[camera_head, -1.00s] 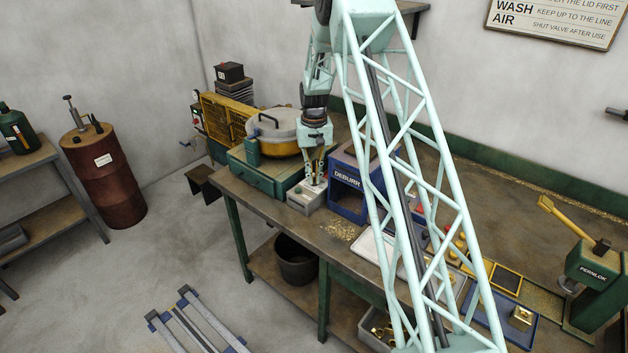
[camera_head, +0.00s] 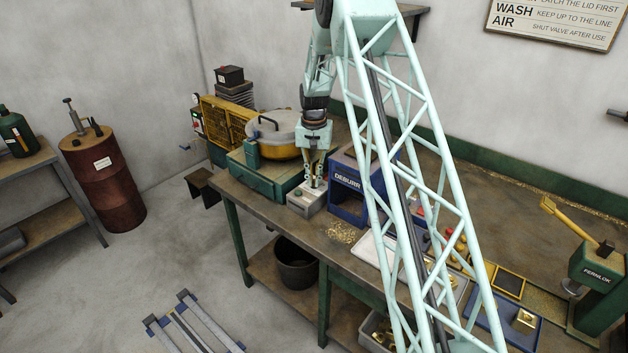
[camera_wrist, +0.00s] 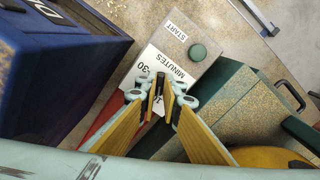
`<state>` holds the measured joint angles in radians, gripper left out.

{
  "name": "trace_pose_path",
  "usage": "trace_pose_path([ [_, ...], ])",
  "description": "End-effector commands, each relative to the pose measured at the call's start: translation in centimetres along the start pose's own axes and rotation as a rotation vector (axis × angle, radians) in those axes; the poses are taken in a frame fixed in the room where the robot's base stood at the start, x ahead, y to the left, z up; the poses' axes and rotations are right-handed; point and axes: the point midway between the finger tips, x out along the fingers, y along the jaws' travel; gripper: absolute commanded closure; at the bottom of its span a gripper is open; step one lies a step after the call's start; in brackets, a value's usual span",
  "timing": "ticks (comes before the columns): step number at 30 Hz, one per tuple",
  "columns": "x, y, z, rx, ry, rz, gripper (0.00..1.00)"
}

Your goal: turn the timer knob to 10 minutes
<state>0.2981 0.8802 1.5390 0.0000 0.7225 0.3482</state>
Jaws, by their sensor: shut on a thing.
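The timer is a small grey box (camera_head: 300,204) at the bench's front edge, left of the blue deburr machine. In the wrist view its top (camera_wrist: 203,70) carries a white label reading "MINUTES" and "START", a "30" mark and a round green button (camera_wrist: 197,52). My gripper (camera_head: 314,183) points down onto the timer. In the wrist view its fingertips (camera_wrist: 161,90) are close together over the dial, shut on the timer knob. The fingers hide the knob and most of the scale, so I cannot read its setting.
The blue deburr machine (camera_head: 346,199) stands close on the right of the timer. The green washer base (camera_head: 262,182) with its lidded yellow pan (camera_head: 275,150) stands close on the left. A black bucket (camera_head: 296,262) is below the bench.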

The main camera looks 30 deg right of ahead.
Motion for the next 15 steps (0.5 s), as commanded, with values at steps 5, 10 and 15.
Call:
trace_pose_path([
  [5,-0.02,0.0,-0.01,-0.001,0.0,0.0,0.84],
  [10,-0.01,-0.01,-0.01,-0.001,0.0,0.0,0.8],
  [15,-0.02,0.0,-0.01,-0.001,0.0,0.0,0.8],
])
